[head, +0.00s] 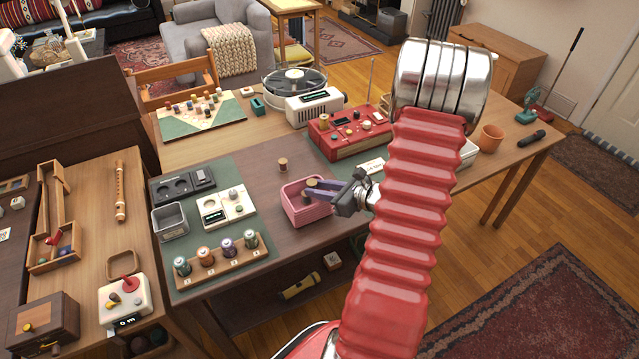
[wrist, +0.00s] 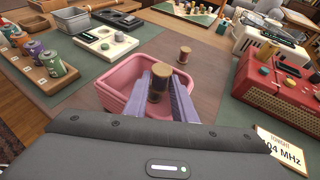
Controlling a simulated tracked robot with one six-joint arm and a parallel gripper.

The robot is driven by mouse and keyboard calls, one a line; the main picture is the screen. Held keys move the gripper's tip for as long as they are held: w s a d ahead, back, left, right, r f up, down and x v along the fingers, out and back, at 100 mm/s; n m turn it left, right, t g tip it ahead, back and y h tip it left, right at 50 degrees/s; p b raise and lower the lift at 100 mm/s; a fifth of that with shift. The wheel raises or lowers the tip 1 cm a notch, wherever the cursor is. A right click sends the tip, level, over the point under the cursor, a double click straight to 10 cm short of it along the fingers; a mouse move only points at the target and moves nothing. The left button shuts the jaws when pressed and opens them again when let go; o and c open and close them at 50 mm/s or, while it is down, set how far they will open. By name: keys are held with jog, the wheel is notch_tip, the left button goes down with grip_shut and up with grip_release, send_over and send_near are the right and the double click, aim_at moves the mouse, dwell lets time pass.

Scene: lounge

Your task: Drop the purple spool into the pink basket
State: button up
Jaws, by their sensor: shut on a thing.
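My gripper (head: 312,190) reaches in from the right, its purple-grey fingers over the pink basket (head: 308,214). It is shut on a dark brown spool with paler ends (wrist: 159,82), held upright at the basket's opening; it also shows at the fingertips in the head view (head: 308,198). The fingers hide part of it, and I cannot tell any purple on it.
A small brown spool (head: 283,165) stands on the table just behind the basket. A red radio (head: 345,138) stands behind to the right, with a white card (head: 371,167) before it. A grey bin (head: 171,223) and a white scale-like device (head: 212,211) stand to the left.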

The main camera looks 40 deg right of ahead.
jog(key=shift+f, duration=0.1)
jog(key=o, duration=1.1)
jog(key=v, duration=1.3)
jog(key=shift+s, duration=0.3)
jog(key=shift+d, duration=0.1)
